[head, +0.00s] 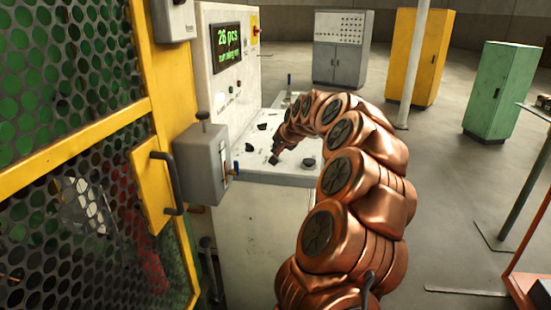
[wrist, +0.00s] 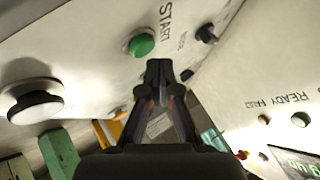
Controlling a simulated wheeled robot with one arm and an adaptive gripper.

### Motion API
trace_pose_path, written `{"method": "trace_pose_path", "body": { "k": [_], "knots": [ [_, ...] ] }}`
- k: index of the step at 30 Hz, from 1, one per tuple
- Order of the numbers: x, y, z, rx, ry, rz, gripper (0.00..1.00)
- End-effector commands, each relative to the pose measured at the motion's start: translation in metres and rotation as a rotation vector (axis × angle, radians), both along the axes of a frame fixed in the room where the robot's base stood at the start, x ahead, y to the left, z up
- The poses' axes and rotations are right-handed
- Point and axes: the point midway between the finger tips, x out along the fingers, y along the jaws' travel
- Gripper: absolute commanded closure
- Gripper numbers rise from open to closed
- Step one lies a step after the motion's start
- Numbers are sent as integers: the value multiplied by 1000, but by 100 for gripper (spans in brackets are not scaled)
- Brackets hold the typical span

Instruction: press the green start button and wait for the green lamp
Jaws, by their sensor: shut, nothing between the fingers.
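The green start button (wrist: 141,45) sits on the pale console panel beside the word START in the wrist view. I cannot make it out in the head view. My gripper (wrist: 160,68) is shut and empty, its fingertips appearing just beside the button, to its lower right. I cannot tell whether they touch the panel. In the head view my gripper (head: 274,159) is over the sloped console top (head: 300,176). A lamp by FAULT (wrist: 264,119) looks pale.
The upright panel carries a display (head: 227,46) reading 26 pcs. A grey box (head: 203,163) and yellow mesh door (head: 150,185) stand left.

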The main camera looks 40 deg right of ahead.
Motion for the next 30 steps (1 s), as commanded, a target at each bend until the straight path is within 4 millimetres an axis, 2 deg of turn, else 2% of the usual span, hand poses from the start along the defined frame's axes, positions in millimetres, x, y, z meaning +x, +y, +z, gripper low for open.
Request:
{"method": "trace_pose_path", "body": {
  "k": [14, 30],
  "knots": [
    [0, 0, 5, 1, 1, 1, 100],
    [0, 1, 47, 0, 1, 1, 100]
  ]
}}
